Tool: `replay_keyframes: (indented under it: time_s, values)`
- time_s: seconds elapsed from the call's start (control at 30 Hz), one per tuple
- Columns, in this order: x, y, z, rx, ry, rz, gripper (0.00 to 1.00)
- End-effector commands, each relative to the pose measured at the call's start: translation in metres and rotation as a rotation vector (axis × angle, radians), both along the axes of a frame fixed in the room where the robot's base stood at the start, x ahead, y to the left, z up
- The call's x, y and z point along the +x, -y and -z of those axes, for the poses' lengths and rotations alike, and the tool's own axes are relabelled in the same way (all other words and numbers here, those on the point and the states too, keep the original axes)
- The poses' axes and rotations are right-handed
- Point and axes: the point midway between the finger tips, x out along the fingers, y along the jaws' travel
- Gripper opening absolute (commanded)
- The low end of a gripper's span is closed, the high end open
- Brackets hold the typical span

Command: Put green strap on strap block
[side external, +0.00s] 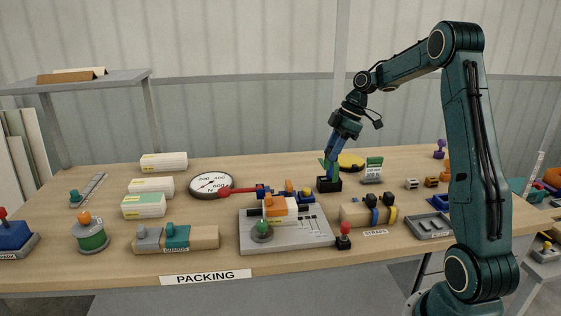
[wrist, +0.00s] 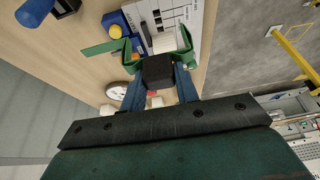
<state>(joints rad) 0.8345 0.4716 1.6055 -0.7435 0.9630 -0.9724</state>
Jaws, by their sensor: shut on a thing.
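My gripper (side external: 331,172) points down at the middle back of the bench, with blue fingers. It is shut on the green strap (side external: 324,163), just above or at a small black box (side external: 328,185); I cannot tell if they touch. In the wrist view the green strap (wrist: 104,47) shows on both sides of the fingers, with a black block (wrist: 158,72) between them. The strap block is the wooden block (side external: 354,216) labelled STRAPS, at front right of the gripper. It carries a blue strap and a yellow strap with black tops.
A grey panel (side external: 248,239) with orange and green parts stands left of the strap block. A red-topped knob (side external: 344,236) stands close to the block's left end. A grey tray (side external: 432,228) is at right.

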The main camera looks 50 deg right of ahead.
Motion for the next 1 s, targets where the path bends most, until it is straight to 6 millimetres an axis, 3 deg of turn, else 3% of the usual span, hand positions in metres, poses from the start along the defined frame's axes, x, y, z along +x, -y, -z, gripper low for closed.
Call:
replay_keyframes:
  time_s: [0.2,0.4,1.0]
  values:
    - [-0.046,0.024,0.024,-0.007,0.001,0.002,0.07]
    - [-0.066,0.032,0.035,-0.013,0.003,-0.002,0.07]
    - [-0.069,0.032,0.039,-0.015,0.004,-0.005,0.07]
